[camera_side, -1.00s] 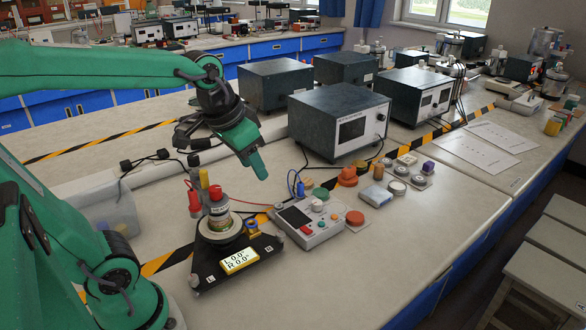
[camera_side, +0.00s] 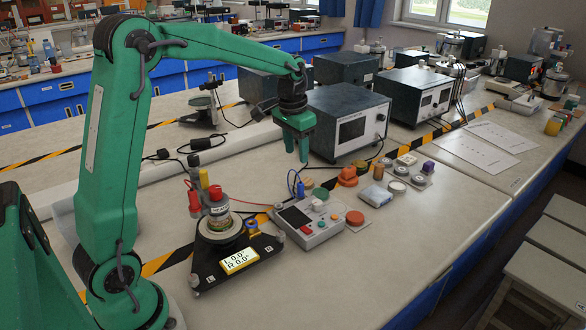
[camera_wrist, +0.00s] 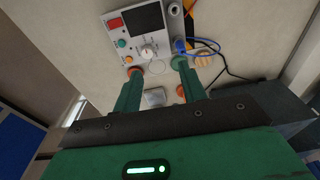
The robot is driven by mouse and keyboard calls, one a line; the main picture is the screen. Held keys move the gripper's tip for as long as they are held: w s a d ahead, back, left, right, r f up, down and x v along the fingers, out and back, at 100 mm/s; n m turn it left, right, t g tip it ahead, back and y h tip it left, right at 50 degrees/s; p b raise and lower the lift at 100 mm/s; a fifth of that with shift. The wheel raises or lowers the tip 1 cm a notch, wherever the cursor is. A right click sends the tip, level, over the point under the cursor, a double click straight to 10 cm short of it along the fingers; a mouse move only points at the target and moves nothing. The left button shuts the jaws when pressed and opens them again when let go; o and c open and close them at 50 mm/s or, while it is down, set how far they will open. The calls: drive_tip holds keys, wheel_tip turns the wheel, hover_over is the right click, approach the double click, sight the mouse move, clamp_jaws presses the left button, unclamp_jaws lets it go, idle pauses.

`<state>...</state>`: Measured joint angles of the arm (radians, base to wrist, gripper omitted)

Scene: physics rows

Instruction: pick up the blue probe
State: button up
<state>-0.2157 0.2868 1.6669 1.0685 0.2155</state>
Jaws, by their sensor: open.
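The blue probe (camera_side: 300,188) stands upright at the back left corner of a small grey meter box (camera_side: 312,222), with a blue cable looping from it. In the wrist view the probe (camera_wrist: 180,46) is beyond my right fingertip, beside the meter box (camera_wrist: 140,32). My gripper (camera_side: 296,157) points down with its two green fingers apart, above and slightly behind the probe in the side view. In the wrist view my gripper (camera_wrist: 158,72) has nothing between its fingers but a view of the bench and small items below. I cannot tell its exact height above the probe.
A large dark instrument (camera_side: 348,125) stands close to the right of my gripper. Orange and grey knobs (camera_side: 348,176) lie to the right.

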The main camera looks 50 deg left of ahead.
drive_tip(key=g, duration=0.1)
hover_over(301, 183)
drive_tip(key=f, duration=0.8)
drive_tip(key=shift+a, duration=0.2)
drive_tip(key=shift+f, duration=0.1)
drive_tip(key=shift+f, duration=1.25)
drive_tip(key=shift+f, duration=0.1)
drive_tip(key=shift+d+f, duration=0.1)
drive_tip(key=shift+f, duration=2.35)
drive_tip(key=shift+c, duration=0.3)
clamp_jaws()
